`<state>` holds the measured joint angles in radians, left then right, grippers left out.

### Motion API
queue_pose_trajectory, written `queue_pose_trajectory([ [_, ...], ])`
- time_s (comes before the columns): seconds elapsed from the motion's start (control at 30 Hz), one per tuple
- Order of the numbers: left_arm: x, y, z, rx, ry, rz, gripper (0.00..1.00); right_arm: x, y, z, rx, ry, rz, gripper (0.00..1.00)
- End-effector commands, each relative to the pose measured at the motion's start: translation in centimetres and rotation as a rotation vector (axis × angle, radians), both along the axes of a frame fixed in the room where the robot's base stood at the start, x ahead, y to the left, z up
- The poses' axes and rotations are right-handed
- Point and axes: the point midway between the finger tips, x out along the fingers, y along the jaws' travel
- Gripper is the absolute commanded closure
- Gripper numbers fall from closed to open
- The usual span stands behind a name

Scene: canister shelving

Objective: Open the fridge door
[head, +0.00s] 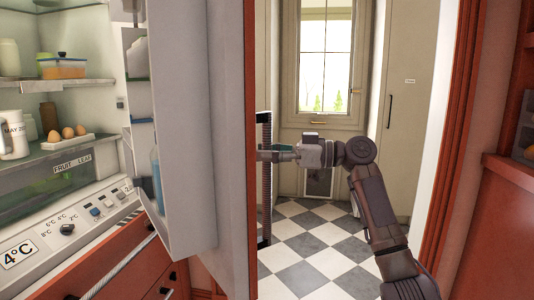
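The fridge door (202,130) stands open, with its pale inner side and door shelves facing me and its red outer face seen edge-on. The lit fridge interior (60,105) shows at the left. A dark, ribbed vertical handle (264,215) runs along the outer face of the door. My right gripper (268,154) reaches in from the right and points left at the handle, level with its upper part. Its fingertips overlap the handle in the picture; I cannot tell whether they grip it. My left gripper is not in view.
Inside the fridge are eggs (68,132), a white jug (14,134) and a food container (62,68). A red drawer (110,272) is below. A doorway with a checkered floor (315,240) and a window (318,62) lie beyond. A red door frame (455,130) stands right.

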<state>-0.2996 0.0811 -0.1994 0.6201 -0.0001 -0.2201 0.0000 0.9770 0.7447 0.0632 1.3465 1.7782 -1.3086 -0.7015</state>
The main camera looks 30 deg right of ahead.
Motion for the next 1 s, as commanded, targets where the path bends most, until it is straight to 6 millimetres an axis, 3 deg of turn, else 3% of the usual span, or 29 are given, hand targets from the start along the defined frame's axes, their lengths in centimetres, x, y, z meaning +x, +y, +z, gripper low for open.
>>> queue_pose_trajectory([
  [0.27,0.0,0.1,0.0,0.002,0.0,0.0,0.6,-0.3,-0.4,-0.1,-0.001,0.002,0.0,0.5],
  [0.7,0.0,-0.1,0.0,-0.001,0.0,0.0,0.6,-5.6,-6.9,-0.1,-0.001,0.002,-0.001,0.5],
  [1.0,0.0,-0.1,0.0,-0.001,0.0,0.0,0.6,-7.5,-9.2,-0.1,0.001,0.001,0.001,0.5],
])
